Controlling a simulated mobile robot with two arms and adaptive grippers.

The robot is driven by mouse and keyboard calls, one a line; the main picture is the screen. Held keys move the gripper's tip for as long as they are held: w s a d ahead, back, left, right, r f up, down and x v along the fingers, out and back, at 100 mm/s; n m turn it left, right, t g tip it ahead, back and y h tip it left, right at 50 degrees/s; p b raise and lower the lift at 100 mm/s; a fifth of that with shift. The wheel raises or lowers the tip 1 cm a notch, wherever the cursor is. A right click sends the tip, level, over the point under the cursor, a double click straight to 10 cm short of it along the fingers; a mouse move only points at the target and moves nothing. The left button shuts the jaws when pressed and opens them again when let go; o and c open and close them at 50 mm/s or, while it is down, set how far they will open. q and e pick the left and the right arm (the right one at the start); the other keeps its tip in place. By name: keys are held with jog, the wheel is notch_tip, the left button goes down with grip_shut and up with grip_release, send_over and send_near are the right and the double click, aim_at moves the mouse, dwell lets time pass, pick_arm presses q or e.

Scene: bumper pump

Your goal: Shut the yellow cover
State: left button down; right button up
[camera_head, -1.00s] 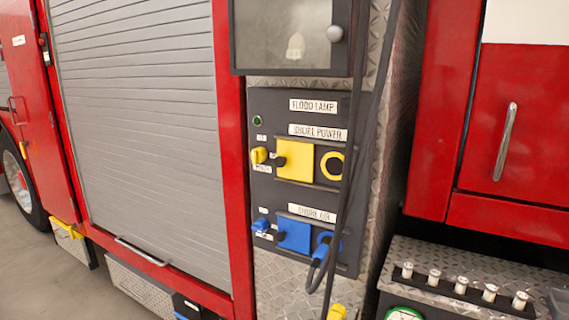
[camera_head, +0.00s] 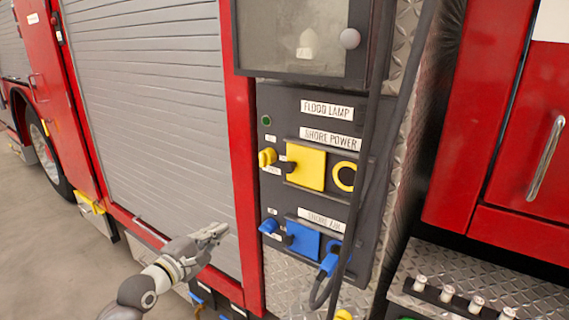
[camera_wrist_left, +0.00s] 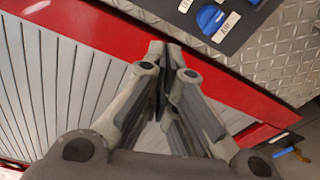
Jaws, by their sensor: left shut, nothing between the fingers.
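The yellow cover (camera_head: 306,167) is a square flap on the dark panel under the "SHORE POWER" label. It stands swung to the left of the round yellow ring (camera_head: 344,176), which shows uncovered. My left gripper (camera_head: 222,230) is lower left of the cover, in front of the red frame and grey shutter, apart from the panel. In the left wrist view its fingertips (camera_wrist_left: 165,52) are together with nothing between them. The yellow cover is not in that view. My right gripper is not in view.
A blue cover (camera_head: 302,238) and a blue plug (camera_head: 330,262) with a dark hose sit below the yellow cover. Dark cables (camera_head: 369,130) hang down just right of the yellow ring. A yellow knob (camera_head: 267,157) is left of the cover. A grey-framed cabinet (camera_head: 300,40) is above.

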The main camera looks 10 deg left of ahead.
pick_arm(q)
jog(key=d+r+h, duration=0.3)
jog(key=d+r, duration=0.1)
jog(key=r, duration=0.6)
jog(key=w+d+r+p, duration=0.3)
jog(key=w+d+p, duration=0.2)
jog(key=w+d, duration=0.2)
jog(key=shift+w+d+n+t+p, duration=0.2)
jog(key=shift+w+n+t+p, duration=0.1)
jog(key=shift+w+t+p, duration=0.1)
